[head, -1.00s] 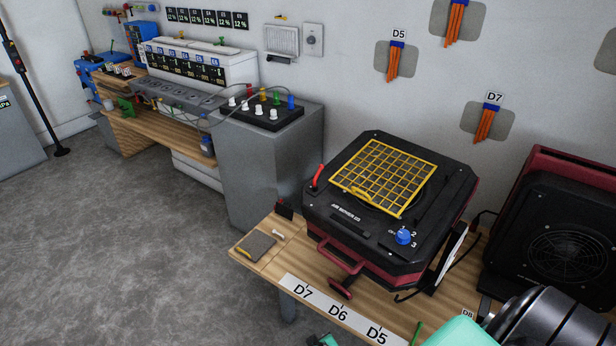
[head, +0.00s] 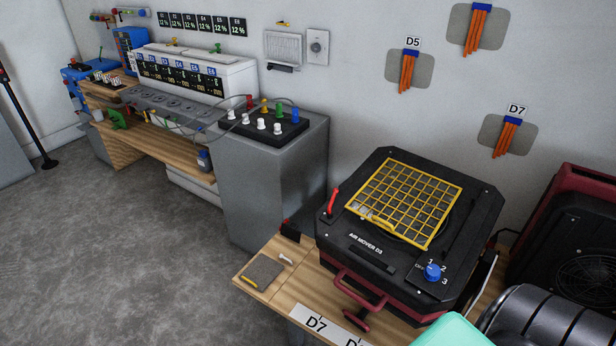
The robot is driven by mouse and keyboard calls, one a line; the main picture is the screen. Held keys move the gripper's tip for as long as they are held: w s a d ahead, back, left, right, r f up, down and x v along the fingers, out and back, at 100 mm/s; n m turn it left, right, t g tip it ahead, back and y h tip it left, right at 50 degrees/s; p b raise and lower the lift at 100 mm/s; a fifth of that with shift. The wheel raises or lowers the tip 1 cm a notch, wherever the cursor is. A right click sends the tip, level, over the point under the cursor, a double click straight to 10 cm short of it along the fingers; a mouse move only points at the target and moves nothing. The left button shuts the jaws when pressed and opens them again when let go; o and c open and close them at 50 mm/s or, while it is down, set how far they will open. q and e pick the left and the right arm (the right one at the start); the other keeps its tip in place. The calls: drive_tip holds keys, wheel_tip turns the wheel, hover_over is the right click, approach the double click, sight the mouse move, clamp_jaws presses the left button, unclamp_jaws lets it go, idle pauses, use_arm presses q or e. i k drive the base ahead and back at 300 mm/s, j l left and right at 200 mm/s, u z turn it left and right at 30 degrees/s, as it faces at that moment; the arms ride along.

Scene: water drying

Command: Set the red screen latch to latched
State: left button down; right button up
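The red screen latch (head: 333,201) is a small lever on the left edge of the black air mover's top and stands tilted up. The yellow screen grid (head: 408,203) lies on top of the air mover (head: 345,243), just right of the latch. The air mover, labelled D3, sits on a wooden bench. Neither gripper shows in the head view. A dark ribbed cylinder and a teal part at the bottom right look like parts of my arm.
A blue knob (head: 432,272) with numbers is on the air mover's front right corner. A grey pad (head: 264,270) lies on the wooden bench (head: 285,292). A second red and black machine (head: 585,235) stands at right. A grey cabinet (head: 262,185) is behind left. The floor at left is clear.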

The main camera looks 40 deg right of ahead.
sight(335, 191)
drive_tip(key=i+z, duration=0.35)
drive_tip(key=i, duration=0.15)
drive_tip(key=i+j+z, duration=0.1)
drive_tip(key=i+z, duration=0.25)
drive_tip(key=i, duration=0.1)
